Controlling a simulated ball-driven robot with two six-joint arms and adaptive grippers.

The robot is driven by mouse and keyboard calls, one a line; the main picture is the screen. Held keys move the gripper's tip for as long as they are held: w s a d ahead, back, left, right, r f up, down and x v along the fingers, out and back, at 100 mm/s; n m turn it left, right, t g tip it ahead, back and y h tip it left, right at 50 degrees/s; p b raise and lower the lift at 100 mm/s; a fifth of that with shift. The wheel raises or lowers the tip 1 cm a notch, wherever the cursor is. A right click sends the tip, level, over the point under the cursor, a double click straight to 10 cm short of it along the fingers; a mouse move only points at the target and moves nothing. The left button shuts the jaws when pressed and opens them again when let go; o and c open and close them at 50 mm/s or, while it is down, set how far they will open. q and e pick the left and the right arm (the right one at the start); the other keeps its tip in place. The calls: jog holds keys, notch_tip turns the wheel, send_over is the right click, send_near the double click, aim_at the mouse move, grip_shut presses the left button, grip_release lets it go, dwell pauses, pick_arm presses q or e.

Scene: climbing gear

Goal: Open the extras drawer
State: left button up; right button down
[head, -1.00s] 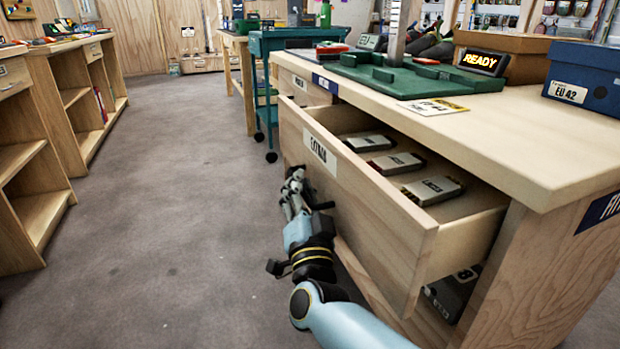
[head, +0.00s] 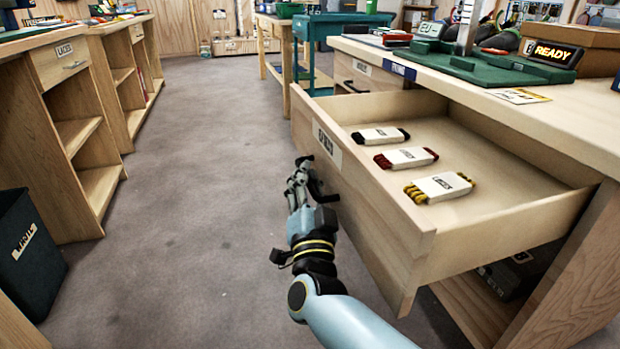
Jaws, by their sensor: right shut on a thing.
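The extras drawer (head: 385,212) sticks far out of the wooden bench on the right, under the worktop. Its front carries a white label (head: 326,146). Inside lie three banded lace bundles: a black one (head: 380,136), a red one (head: 405,157) and a yellow one (head: 438,187). My right gripper (head: 301,180) is at the outer face of the drawer front, just below the label, shut on the drawer's handle. The fingers hide the handle. My left gripper is not in view.
The bench top (head: 510,105) holds a green fixture (head: 490,68) and a READY sign (head: 553,53). A dark bin (head: 28,255) stands at the lower left. Wooden shelves (head: 95,135) line the left side. The grey floor (head: 190,190) between is clear.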

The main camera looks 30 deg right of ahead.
jog(key=shift+s+f, duration=0.1)
jog(key=shift+f, duration=0.05)
jog(key=c, duration=1.6)
grip_release()
jog(key=shift+c, duration=0.2)
